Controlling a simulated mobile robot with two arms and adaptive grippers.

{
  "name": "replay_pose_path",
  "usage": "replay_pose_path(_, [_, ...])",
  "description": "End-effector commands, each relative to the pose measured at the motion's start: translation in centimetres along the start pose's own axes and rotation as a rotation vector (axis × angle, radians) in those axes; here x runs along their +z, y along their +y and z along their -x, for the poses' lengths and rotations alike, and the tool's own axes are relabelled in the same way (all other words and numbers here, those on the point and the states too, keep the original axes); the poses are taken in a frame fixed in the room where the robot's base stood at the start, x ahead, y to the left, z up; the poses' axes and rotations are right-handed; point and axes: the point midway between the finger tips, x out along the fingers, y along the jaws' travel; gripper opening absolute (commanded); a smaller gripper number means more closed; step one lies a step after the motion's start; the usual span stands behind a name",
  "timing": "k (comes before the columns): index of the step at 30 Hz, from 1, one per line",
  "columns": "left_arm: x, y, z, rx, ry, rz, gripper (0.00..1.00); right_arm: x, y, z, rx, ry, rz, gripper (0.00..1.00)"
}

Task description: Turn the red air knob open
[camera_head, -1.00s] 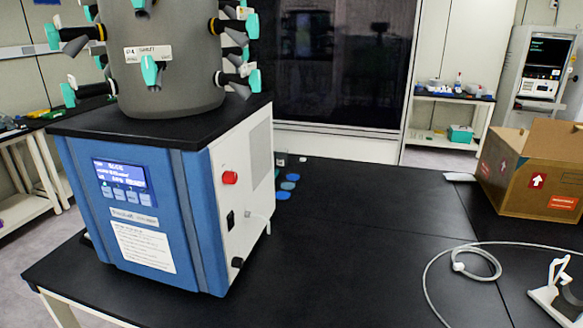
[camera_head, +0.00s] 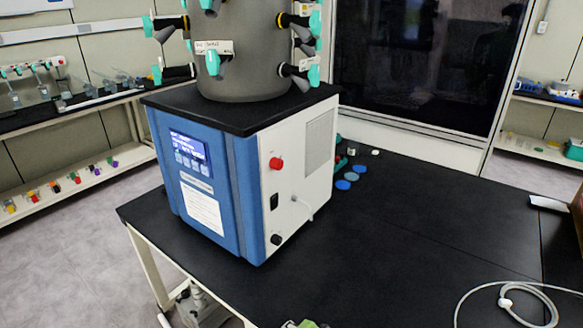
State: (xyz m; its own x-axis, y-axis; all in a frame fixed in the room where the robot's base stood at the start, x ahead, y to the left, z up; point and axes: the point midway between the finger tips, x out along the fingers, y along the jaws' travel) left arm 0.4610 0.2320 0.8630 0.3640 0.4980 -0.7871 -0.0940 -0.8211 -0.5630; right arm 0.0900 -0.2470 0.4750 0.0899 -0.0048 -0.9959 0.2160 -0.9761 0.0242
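The red air knob (camera_head: 276,163) is a small round knob on the white right side panel (camera_head: 300,175) of the freeze dryer (camera_head: 240,180). It sits near the panel's upper front part, above a black switch (camera_head: 274,201) and a black port (camera_head: 276,240). Nothing covers the knob. The dryer's blue front has a lit display (camera_head: 187,150), whose text is too small to read. A grey chamber (camera_head: 245,55) with teal-handled valves stands on top. I can make out neither gripper in the view.
A small green and grey thing shows at the bottom edge, unclear. A shelf bench (camera_head: 70,165) stands left.

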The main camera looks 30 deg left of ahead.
Motion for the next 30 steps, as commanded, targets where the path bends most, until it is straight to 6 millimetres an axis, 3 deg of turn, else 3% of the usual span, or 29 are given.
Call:
replay_pose_path(8, [-6.1,-4.8,0.4,-0.240,0.056,0.005,0.40,-0.3,-1.2,0.1,-0.013,0.003,-0.007,0.00])
replay_pose_path(11, [-9.6,-8.1,1.5,-0.391,0.096,0.022,0.40,-0.4,-1.9,0.2,-0.021,0.005,-0.009,0.00])
replay_pose_path(13, [-12.6,-11.3,3.0,-0.531,0.136,0.045,0.40,-0.4,-1.9,0.3,-0.021,0.005,-0.009,0.00])
replay_pose_path(18, [-18.8,-18.9,8.1,-0.865,0.245,0.124,0.40,-0.4,-1.6,0.5,-0.017,0.004,-0.007,0.00])
replay_pose_path(21, [-20.8,-21.7,10.7,-0.997,0.292,0.163,0.40,-0.3,-1.4,0.5,-0.016,0.004,-0.006,0.00])
replay_pose_path(24, [-21.8,-23.3,12.3,-1.072,0.320,0.187,0.40,-0.3,-1.3,0.5,-0.014,0.004,-0.005,0.00])
replay_pose_path(30, [-22.4,-25.2,12.6,-1.102,0.330,0.195,0.40,-0.3,-0.9,1.3,-0.011,0.003,-0.003,0.00])
